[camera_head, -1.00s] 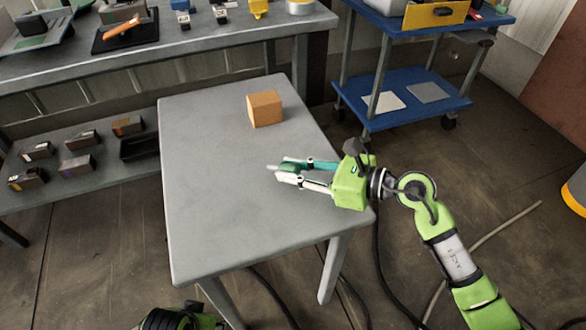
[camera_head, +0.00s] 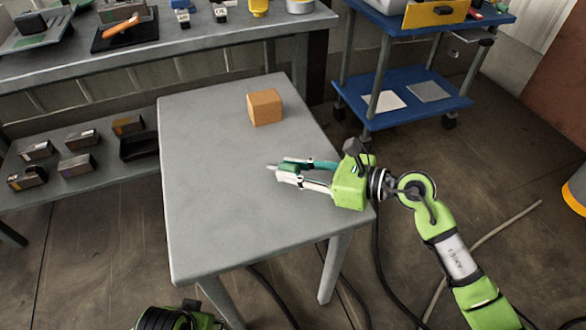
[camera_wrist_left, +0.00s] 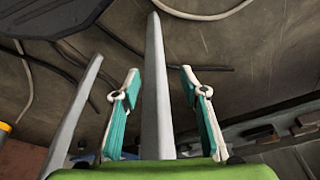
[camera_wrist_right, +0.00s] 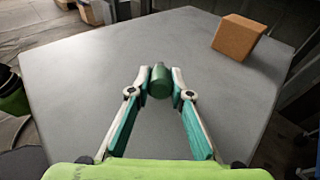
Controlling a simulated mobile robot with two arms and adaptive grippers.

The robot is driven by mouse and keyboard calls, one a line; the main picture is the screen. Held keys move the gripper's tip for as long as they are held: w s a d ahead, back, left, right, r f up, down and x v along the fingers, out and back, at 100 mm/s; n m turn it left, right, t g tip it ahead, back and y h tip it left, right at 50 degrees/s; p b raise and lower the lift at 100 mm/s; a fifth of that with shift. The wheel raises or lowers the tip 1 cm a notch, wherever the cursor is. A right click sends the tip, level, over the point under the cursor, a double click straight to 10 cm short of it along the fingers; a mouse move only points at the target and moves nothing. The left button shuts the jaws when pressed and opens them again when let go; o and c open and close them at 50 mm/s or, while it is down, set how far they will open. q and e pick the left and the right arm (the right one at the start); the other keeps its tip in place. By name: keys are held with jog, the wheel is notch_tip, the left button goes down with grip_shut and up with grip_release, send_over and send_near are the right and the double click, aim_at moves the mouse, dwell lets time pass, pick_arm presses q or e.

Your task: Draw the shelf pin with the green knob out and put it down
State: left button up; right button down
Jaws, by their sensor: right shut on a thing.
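My right gripper (camera_head: 276,174) reaches in from the right over the grey table. It is shut on the shelf pin by its green knob, which shows between the fingertips in the right wrist view (camera_wrist_right: 160,81). A short pale end of the pin (camera_head: 271,167) sticks out past the fingertips in the head view. The pin is low over the tabletop; I cannot tell whether it touches. The rest of the pin is hidden by the knob and fingers. My left gripper (camera_wrist_left: 160,80) is open and empty in the left wrist view, with a grey table leg behind its fingers.
An orange-brown block (camera_head: 265,107) stands on the grey table (camera_head: 215,225) near its back edge. The rest of the tabletop is clear. A workbench (camera_head: 160,55) with several items runs along the back left. A blue cart (camera_head: 405,105) stands at the back right.

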pick_arm(q)
jog(key=shift+r, duration=0.15)
pick_arm(e)
jog(key=shift+f, duration=0.1)
pick_arm(q)
jog(key=shift+r, duration=0.3)
jog(key=shift+a, duration=0.1)
pick_arm(e)
jog(key=c, duration=1.8)
grip_release()
jog(key=shift+o, duration=0.2)
jog(key=v, duration=1.2)
